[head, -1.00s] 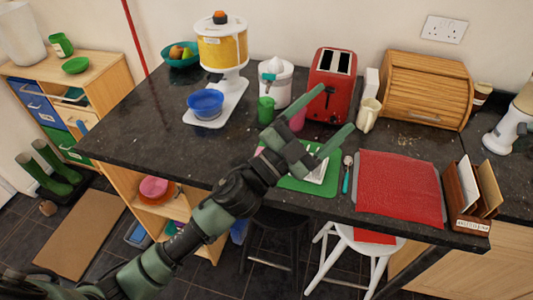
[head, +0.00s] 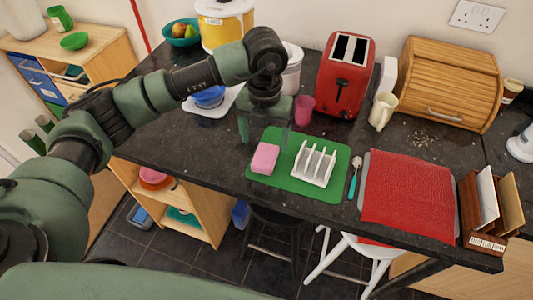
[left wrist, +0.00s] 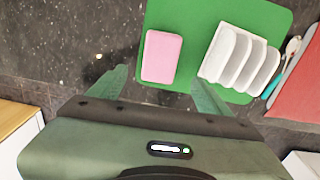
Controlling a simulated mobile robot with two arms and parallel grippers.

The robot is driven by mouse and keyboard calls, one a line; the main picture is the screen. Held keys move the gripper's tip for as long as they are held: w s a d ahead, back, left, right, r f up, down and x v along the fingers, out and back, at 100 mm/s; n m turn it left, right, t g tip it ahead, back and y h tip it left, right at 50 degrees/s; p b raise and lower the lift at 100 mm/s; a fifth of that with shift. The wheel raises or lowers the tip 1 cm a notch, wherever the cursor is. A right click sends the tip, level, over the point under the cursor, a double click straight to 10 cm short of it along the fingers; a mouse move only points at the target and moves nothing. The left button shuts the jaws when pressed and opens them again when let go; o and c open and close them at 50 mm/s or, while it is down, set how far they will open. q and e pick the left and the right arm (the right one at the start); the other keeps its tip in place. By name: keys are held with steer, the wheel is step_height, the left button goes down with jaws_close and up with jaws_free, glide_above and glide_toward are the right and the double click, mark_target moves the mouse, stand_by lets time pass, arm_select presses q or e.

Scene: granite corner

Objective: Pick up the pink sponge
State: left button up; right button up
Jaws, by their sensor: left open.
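The pink sponge (head: 264,158) lies flat on the left part of a green mat (head: 322,190) on the dark counter. My left gripper (head: 264,138) is open and empty, pointing down above the counter just behind the sponge in the head view. In the left wrist view the sponge (left wrist: 162,57) lies ahead of the open fingers (left wrist: 160,88), between their lines and apart from both. A white toast rack (head: 314,163) stands on the mat to the right of the sponge; it also shows in the left wrist view (left wrist: 238,60). My right gripper is not in view.
A teaspoon with a teal handle (head: 354,178) and a red cloth (head: 404,188) lie right of the mat. A pink cup (head: 304,110), a red toaster (head: 345,75) and a cream mug (head: 382,111) stand behind it. The counter's front edge is close.

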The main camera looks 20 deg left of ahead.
mark_target(265, 155)
arm_select(q)
steer(key=shift+f+p, duration=0.4)
steer(key=shift+f, duration=0.55)
steer(key=f+p, duration=0.1)
steer(key=f, duration=0.1)
steer(key=w+f+p, duration=0.1)
steer(key=f, duration=0.1)
steer(key=shift+f, duration=0.5)
steer(key=c, duration=1.4)
